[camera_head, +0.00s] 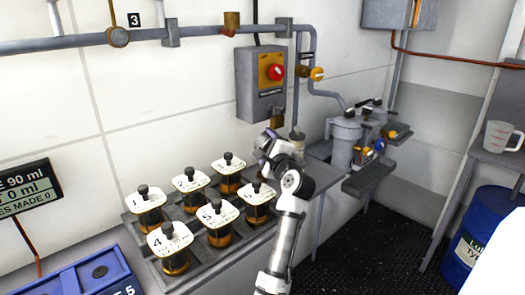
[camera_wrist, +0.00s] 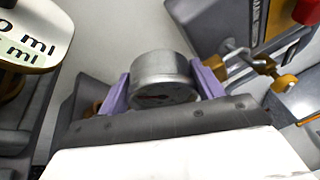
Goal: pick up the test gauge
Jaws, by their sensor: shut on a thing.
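The test gauge is a short silver cylinder (camera_wrist: 165,68) with a dial and a red needle, seen in the wrist view between two purple fingers. My gripper (camera_wrist: 163,86) is shut on its sides. In the head view my gripper (camera_head: 267,147) is at the wall side of the bench, below the grey switch box and right of the numbered jars. I cannot make out the gauge clearly there. Whether its underside touches anything is hidden.
Several numbered jars (camera_head: 219,214) with black knobs stand in a rack left of my arm. A grey switch box (camera_head: 260,83) with a red knob hangs above. Grey canisters (camera_head: 345,140) with brass fittings stand to the right. A blue drum (camera_head: 482,232) is at far right.

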